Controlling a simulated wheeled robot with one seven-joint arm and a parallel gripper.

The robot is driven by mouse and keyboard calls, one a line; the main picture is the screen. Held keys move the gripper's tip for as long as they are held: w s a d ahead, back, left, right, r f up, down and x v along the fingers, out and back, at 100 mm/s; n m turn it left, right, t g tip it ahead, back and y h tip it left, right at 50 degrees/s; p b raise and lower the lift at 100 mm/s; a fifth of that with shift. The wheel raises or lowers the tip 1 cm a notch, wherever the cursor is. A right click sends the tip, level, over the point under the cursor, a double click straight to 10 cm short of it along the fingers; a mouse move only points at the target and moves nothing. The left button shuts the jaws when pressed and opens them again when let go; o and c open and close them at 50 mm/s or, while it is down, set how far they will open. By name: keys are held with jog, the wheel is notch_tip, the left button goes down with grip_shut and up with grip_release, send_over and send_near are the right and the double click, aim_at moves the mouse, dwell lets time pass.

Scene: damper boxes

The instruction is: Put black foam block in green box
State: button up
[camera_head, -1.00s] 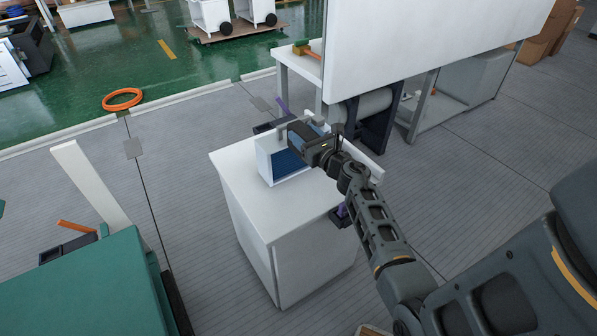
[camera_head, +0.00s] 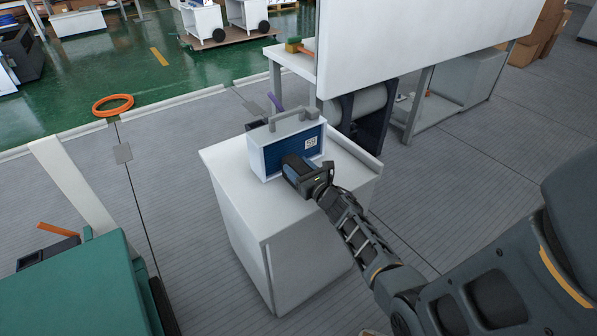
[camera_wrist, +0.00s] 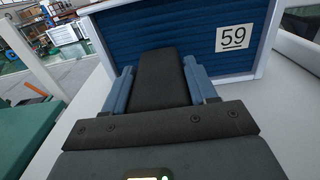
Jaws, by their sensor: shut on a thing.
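My gripper (camera_head: 298,166) is in front of the blue face of a white case on the cabinet. In the wrist view its two blue-grey fingers are shut on a black foam block (camera_wrist: 160,78), one on each side. The block points toward the case's blue panel; whether it touches the panel cannot be told. In the head view the block is mostly hidden by my gripper. A green box is not clearly seen; a large teal-green body (camera_head: 80,285) is at lower left, its inside not visible.
The white case (camera_head: 259,160) has a grey top handle and a label reading 59 in the wrist view. It stands on a white cabinet (camera_head: 245,205). A white panel (camera_head: 420,45) and bench stand behind. An orange ring (camera_head: 113,105) lies on the floor. Grey floor is open left of the cabinet.

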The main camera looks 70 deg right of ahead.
jog(key=shift+f, duration=0.15)
jog(key=o, duration=1)
